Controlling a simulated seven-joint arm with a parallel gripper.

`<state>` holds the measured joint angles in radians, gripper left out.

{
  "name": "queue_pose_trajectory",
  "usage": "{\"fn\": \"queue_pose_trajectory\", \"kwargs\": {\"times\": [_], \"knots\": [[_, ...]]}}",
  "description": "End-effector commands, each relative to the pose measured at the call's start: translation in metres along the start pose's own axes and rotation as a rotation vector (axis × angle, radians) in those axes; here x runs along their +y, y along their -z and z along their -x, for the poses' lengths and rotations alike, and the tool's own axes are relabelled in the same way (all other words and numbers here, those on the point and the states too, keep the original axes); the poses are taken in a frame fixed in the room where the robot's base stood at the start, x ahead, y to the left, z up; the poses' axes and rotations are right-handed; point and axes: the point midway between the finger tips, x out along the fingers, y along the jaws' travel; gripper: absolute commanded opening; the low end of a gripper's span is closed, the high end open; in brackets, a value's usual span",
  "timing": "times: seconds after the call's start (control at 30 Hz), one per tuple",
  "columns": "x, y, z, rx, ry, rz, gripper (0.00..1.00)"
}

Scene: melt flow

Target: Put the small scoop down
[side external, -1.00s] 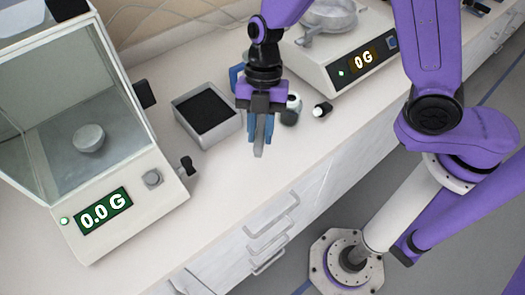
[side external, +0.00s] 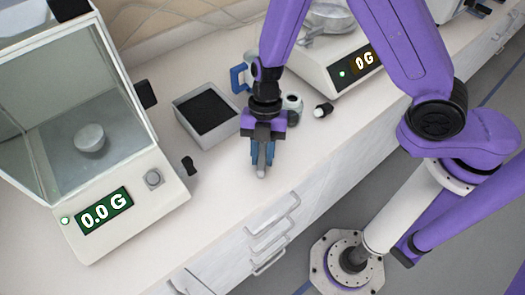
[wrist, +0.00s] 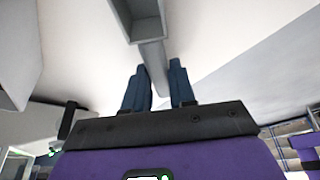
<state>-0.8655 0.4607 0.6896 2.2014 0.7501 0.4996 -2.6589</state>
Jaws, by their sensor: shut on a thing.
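My gripper (side external: 262,168) points down over the counter near its front edge. Its blue fingers are shut on the small scoop, whose pale grey end (side external: 261,172) shows just below the fingertips. In the wrist view the scoop's grey handle (wrist: 155,64) runs up between the two fingers (wrist: 160,88). Most of the scoop is hidden in the side view. I cannot tell whether it touches the counter (side external: 225,180).
A grey tray with a dark inside (side external: 178,112) stands left of my gripper. A glass-walled balance (side external: 125,205) reading 0.0 G is farther left. Another scale (side external: 330,75) reading 0 G is behind right. A blue item (side external: 237,78) and a small black-and-white item (side external: 323,110) stand nearby.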

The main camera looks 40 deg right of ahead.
Motion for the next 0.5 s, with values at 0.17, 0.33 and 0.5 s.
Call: {"fn": "queue_pose_trajectory", "kwargs": {"times": [0.17,0.33,0.5], "knots": [[0.0000,-0.0002,-0.0007,0.001,0.000,0.000,0.00],[0.0001,-0.0008,-0.0023,0.001,0.000,0.000,0.50],[0.0001,-0.0007,-0.0023,0.001,0.000,0.000,0.50]]}}
